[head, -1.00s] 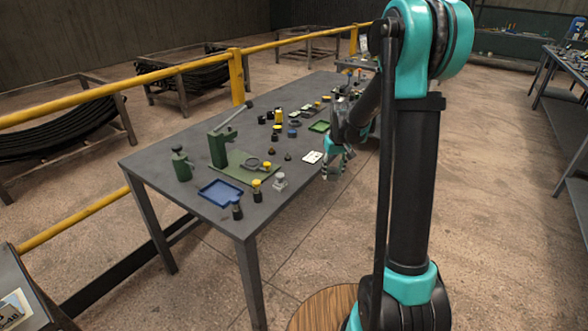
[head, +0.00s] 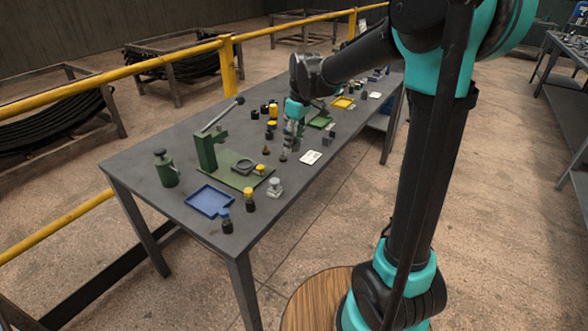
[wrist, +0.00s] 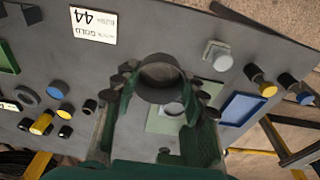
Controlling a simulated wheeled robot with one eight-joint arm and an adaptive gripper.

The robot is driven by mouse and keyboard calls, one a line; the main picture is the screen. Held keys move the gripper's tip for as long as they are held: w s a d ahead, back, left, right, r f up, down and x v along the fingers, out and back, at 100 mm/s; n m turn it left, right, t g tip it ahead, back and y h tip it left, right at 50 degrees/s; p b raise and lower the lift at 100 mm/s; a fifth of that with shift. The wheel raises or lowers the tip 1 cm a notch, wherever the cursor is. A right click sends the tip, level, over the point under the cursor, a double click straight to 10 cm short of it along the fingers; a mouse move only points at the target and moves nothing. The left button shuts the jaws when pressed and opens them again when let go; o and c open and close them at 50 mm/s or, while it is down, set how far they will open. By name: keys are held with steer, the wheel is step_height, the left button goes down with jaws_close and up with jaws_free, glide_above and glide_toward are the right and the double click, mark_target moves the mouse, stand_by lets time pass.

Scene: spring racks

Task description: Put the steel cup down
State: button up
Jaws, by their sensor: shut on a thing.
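The steel cup (wrist: 163,82) is a dark grey, round, open-topped piece. In the wrist view it sits between the green fingers of my gripper (wrist: 164,88), which is shut on it. In the head view my gripper (head: 291,142) is over the middle of the grey table (head: 150,205), left of the white card (head: 310,157) and beyond the green press. The cup is hard to make out there. I cannot tell how high its bottom is above the table.
The green press (head: 207,150) with its raised lever stands nearer me. A blue tray (head: 209,200), a grey knobbed piece (head: 274,188) and yellow- and blue-capped pieces are near the front. Several small parts lie behind. Bare tabletop shows beside the white card (wrist: 94,25).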

mark_target(293, 175)
step_height(293, 175, down, 11)
steer(key=shift+f, duration=0.2)
stand_by(0.3)
steer(key=shift+f, duration=0.1)
steer(key=o, duration=1.2)
steer(key=r, duration=0.4)
steer(key=d+r, duration=0.1)
steer(key=r, duration=0.3)
steer(key=s+r, duration=0.1)
steer(key=r, duration=0.3)
steer(key=shift+d, duration=0.3)
steer(key=s+d+f+m+t, duration=0.1)
steer(key=s+d+f+m, duration=0.2)
steer(key=s, duration=0.4)
steer(key=s+d+f+m+t+h, duration=0.1)
steer(key=s+d+f+m, duration=0.3)
steer(key=s+d, duration=0.3)
steer(key=s+d+f+m+t, duration=0.1)
steer(key=s+d+f+m, duration=0.3)
steer(key=s+d+f, duration=0.1)
steer(key=shift+s+d+f, duration=0.15)
steer(key=shift+s+d, duration=0.3)
steer(key=shift+s, duration=0.2)
steer(key=shift+s+d+f, duration=0.1)
steer(key=shift+s+d, duration=0.35)
steer(key=shift+s, duration=0.15)
